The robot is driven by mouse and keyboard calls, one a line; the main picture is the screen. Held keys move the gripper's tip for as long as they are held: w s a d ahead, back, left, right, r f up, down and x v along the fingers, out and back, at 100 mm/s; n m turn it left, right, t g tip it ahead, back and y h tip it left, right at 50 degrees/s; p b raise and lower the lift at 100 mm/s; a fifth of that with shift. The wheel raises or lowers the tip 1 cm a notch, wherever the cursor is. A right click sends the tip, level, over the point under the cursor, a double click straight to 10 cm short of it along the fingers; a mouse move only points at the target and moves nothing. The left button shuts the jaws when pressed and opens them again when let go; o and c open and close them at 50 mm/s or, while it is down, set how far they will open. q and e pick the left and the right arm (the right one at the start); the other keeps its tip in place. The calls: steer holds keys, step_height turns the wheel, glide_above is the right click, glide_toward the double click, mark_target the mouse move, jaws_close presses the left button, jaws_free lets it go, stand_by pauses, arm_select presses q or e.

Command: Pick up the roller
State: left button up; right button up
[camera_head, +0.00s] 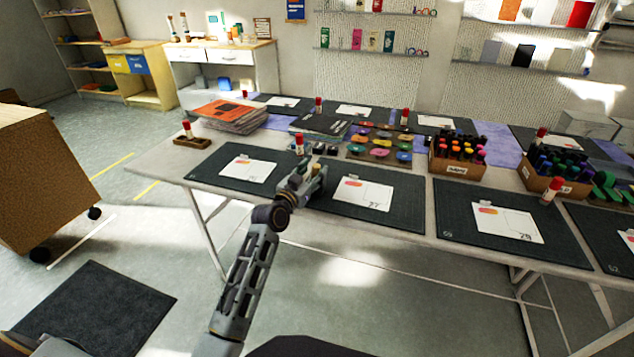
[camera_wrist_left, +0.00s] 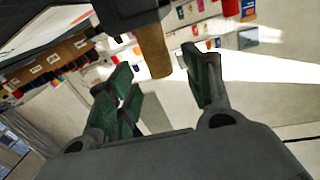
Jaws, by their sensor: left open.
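What looks like the roller shows in the left wrist view as a tan handle (camera_wrist_left: 153,52) below a dark body (camera_wrist_left: 128,10). Its tan end (camera_head: 317,168) also shows beside my gripper in the head view. The rest of the roller is hidden in the head view. My right gripper is not in view.
Dark mats (camera_head: 395,215) with white cards line the table. Behind them stand a tray of coloured discs (camera_head: 380,143), a box of bottles (camera_head: 457,155), a box of markers (camera_head: 552,175) and stacked magazines (camera_head: 230,116). Red-capped glue sticks (camera_head: 299,143) stand nearby.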

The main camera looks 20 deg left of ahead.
mark_target(314, 169)
arm_select(q)
steer(key=shift+w+d, duration=0.1)
steer(key=shift+w, duration=0.95)
steer(key=shift+w+d, duration=0.1)
steer(key=shift+w, duration=0.45)
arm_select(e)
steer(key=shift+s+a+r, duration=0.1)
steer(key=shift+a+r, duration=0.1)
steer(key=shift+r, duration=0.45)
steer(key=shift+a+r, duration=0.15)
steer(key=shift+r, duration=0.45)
arm_select(q)
steer(key=shift+c, duration=0.2)
jaws_close()
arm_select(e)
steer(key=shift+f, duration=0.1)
